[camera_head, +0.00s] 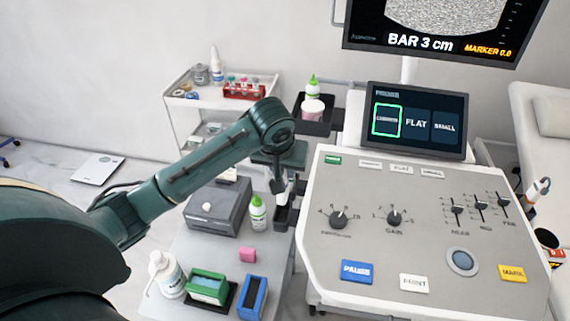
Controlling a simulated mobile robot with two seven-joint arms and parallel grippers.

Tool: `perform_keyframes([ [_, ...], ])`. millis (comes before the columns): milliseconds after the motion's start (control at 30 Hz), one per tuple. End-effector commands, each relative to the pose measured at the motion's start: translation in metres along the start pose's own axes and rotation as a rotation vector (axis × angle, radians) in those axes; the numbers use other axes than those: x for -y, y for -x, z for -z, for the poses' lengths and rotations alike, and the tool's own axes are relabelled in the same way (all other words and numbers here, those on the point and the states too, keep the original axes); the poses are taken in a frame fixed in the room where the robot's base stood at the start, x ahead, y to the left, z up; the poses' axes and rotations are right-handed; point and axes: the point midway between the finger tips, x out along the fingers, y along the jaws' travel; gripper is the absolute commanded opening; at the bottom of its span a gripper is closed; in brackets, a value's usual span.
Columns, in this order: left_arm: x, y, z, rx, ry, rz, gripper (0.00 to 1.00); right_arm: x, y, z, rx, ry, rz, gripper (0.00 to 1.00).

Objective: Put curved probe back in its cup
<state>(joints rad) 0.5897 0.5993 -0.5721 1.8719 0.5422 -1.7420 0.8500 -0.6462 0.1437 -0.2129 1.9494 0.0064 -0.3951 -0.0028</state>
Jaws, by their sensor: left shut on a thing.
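My left gripper (279,186) points down at the left edge of the ultrasound console and is shut on the curved probe (281,198). Only a small pale part of the probe shows below the fingers. A dark cup (285,217) is fixed to the console's left side, right beneath the probe. The probe's lower end is at the cup's opening; I cannot tell how deep it sits or whether it touches the wall. My right gripper is not in view.
The console panel (420,245) lies right of the gripper. A green-capped bottle (258,213) stands close left of the cup, beside a grey box (217,209). Another probe (537,188) is at the console's right side. A white cart (190,101) stands behind.

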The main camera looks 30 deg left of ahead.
Motion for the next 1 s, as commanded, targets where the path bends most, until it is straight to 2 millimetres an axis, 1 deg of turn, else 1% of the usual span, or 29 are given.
perform_keyframes([
  [33, 0.002, -0.003, 0.004, -0.001, 0.010, 0.006, 0.00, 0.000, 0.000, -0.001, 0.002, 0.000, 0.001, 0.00],
  [167, 0.004, -0.008, 0.007, -0.003, 0.019, 0.009, 0.00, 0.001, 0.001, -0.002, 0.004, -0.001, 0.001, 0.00],
  [467, 0.004, -0.027, -0.002, -0.001, 0.018, 0.009, 0.00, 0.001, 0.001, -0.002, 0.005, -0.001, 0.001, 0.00],
  [1000, 0.003, -0.068, -0.019, -0.002, 0.018, 0.008, 0.00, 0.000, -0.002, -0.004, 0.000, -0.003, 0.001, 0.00],
])
